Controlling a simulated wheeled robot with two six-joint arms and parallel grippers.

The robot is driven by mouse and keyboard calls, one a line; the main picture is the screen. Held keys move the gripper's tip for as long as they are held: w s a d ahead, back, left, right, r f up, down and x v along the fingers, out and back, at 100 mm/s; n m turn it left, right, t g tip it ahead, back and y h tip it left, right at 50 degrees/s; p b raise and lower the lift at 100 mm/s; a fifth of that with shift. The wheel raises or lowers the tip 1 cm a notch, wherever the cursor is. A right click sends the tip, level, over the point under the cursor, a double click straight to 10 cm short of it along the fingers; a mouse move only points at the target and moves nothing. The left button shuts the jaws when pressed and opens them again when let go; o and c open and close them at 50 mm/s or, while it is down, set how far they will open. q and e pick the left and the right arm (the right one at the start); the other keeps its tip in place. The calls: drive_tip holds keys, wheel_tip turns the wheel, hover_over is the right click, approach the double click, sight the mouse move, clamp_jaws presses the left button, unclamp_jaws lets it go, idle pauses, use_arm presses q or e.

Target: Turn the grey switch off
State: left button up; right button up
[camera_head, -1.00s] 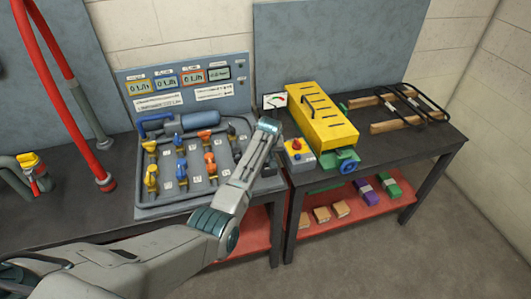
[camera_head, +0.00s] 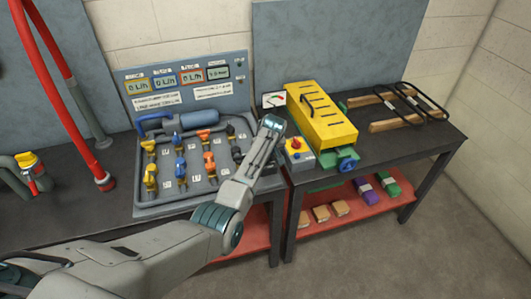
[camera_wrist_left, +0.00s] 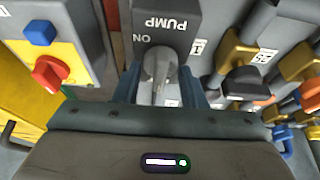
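The grey switch (camera_wrist_left: 159,68) shows in the left wrist view as a grey knob on a dark plate (camera_wrist_left: 185,18) marked PUMP. The word ON is beside the knob's far end. The left gripper (camera_wrist_left: 160,78) has its two blue-grey fingers on either side of the knob, with gaps visible; contact is not clear. It looks open. In the head view, the left gripper (camera_head: 271,125) is over the right edge of the valve panel (camera_head: 150,208) and hides the switch. The right gripper is in neither view.
A box with a red knob (camera_head: 295,143) stands close right of my left gripper, beside the yellow-lidded unit (camera_head: 322,117). Several yellow, blue and orange valves, including an orange one (camera_head: 209,162), stand to its left. A blue-grey cylinder (camera_head: 200,119) lies behind them.

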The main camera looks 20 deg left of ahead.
use_arm(q)
drive_tip(key=shift+o, duration=1.3)
drive_tip(key=shift+r, duration=0.1)
drive_tip(key=b+v, duration=0.2)
drive_tip(key=v, duration=0.8)
drive_tip(key=shift+r, duration=0.3)
drive_tip(key=shift+s, duration=0.1)
